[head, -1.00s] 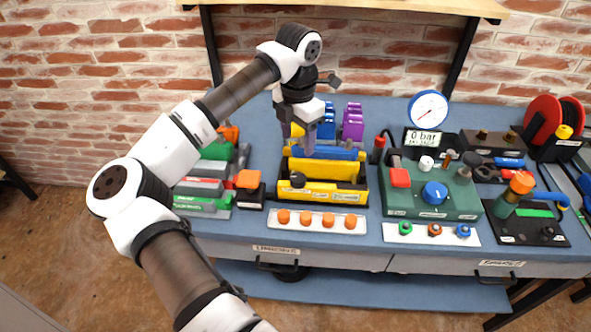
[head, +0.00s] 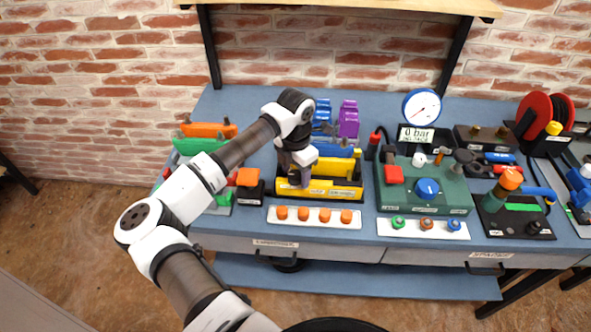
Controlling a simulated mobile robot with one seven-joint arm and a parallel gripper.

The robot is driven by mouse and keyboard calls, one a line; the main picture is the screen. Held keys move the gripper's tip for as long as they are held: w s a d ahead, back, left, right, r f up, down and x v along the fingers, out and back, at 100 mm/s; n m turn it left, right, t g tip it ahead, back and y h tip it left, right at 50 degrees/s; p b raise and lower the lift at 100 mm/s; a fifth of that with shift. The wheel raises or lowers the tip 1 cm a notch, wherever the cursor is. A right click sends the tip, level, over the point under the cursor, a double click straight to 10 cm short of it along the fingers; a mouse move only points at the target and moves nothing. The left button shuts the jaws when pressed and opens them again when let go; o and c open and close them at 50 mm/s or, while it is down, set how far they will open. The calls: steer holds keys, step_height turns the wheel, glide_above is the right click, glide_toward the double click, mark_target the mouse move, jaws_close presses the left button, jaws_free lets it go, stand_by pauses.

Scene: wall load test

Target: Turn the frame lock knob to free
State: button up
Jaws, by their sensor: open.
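The yellow frame (head: 335,192) stands on the blue bench at the middle of the head view, with small white labels on its front face. My gripper (head: 298,181) is down at the frame's left front end, pointing downward, with its jaws open. It covers the place where the black round lock knob shows in the earlier frame. The knob is hidden now, so I cannot tell its position or whether the fingers touch it. A blue part (head: 335,151) lies along the back of the frame.
A white strip with several orange caps (head: 325,215) lies in front of the frame. An orange-topped black block (head: 248,178) stands close to its left. A green pressure unit (head: 455,196) with a blue knob stands to its right. Blue and purple parts (head: 348,120) stand behind.

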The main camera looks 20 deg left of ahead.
steer(key=c, duration=1)
steer(key=shift+f+b, duration=0.1)
steer(key=shift+b, duration=0.25)
steer(key=n+b, duration=0.2)
steer(key=b, duration=0.1)
steer(key=shift+f+n, duration=0.15)
steer(key=shift+n, duration=0.25)
steer(key=n+b, duration=0.5)
steer(key=b, duration=0.1)
steer(key=shift+n+b, duration=0.3)
steer(key=shift+b, duration=0.05)
steer(key=n+b, duration=0.5)
steer(key=shift+r+n+b, duration=0.15)
steer(key=shift+n+b, duration=0.65)
steer(key=shift+n, duration=0.3)
steer(key=shift+r+n+b, duration=0.15)
steer(key=shift+n+b, duration=0.65)
steer(key=shift+n, duration=0.3)
